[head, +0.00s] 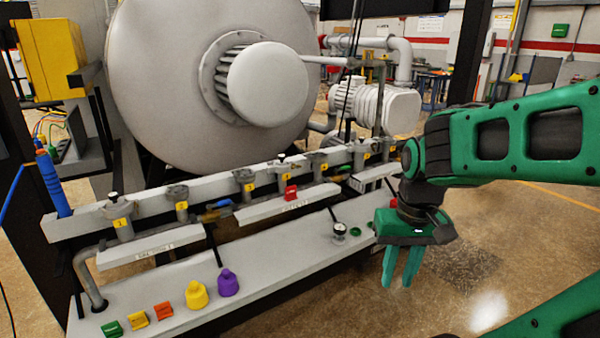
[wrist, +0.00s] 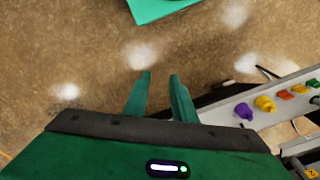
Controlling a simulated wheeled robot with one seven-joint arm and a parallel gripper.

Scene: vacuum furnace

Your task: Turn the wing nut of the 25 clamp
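My gripper (head: 398,280) hangs at the right in the head view, fingers pointing down, in front of and apart from the bench. Its two green fingers show with a gap between them in the wrist view (wrist: 160,76), open and empty. A row of metal fittings runs along the grey rail (head: 75,228), each with a small yellow number tag; the nearest fitting (head: 118,215) has a black-topped knob and tag 1, another (head: 245,178) has tag 3. Which is the 25 clamp, and its wing nut, I cannot tell; the details are too small.
On the lower shelf (head: 265,262) stand purple (head: 228,284) and yellow (head: 197,295) knobbed pieces and small coloured blocks (head: 137,320). A large round furnace door (head: 150,90) rises behind the rail. The floor (head: 480,270) around my gripper is clear.

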